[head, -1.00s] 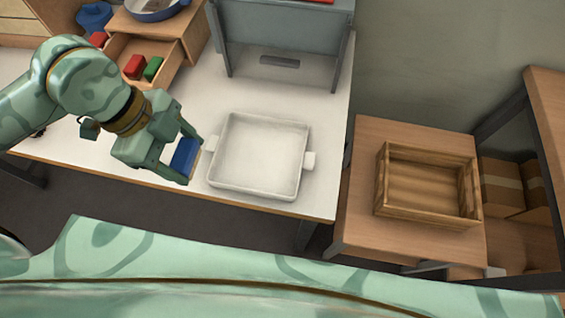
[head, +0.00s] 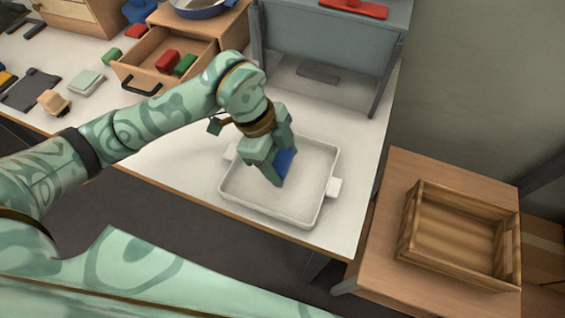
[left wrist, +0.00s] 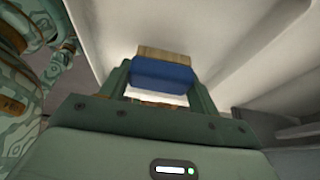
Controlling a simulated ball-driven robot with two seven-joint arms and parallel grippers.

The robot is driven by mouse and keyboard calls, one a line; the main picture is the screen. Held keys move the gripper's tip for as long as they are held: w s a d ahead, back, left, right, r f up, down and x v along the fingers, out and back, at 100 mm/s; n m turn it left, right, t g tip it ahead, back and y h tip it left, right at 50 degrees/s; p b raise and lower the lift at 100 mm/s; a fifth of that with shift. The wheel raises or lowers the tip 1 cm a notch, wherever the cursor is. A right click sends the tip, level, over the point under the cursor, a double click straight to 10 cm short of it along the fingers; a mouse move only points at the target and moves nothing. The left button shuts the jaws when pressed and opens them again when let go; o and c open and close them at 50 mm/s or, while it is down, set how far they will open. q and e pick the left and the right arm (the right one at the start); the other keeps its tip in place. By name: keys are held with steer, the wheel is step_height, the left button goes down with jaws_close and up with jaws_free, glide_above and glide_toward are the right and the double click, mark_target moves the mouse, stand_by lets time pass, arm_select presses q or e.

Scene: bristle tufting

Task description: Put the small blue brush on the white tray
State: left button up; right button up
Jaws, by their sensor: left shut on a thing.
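The small blue brush (head: 285,161) is between the fingers of my left gripper (head: 279,174), which is shut on it. In the left wrist view the brush (left wrist: 162,74) shows a blue body with a tan part above it, held between both fingers (left wrist: 163,88). The white tray (head: 313,207) lies on the white table with a handle on each side. In the head view my left gripper and the brush are over the left-middle of the tray. I cannot tell whether the brush touches the tray floor. My right gripper is not in view.
An open wooden drawer (head: 150,80) with red and green blocks stands behind on the left. A grey shelf unit (head: 325,40) stands behind the tray. A wooden crate (head: 412,225) sits on a side table at right. Small items, including a tan-and-black brush (head: 53,102), lie at far left.

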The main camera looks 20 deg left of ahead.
arm_select(q)
step_height(320, 180, down, 2)
steer(key=shift+f+b, duration=0.1)
steer(key=shift+b, duration=0.2)
steer(key=shift+a, duration=0.1)
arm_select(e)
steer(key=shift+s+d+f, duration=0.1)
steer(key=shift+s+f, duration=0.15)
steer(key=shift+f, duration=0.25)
arm_select(q)
steer(key=o, duration=1)
steer(key=shift+c, duration=0.2)
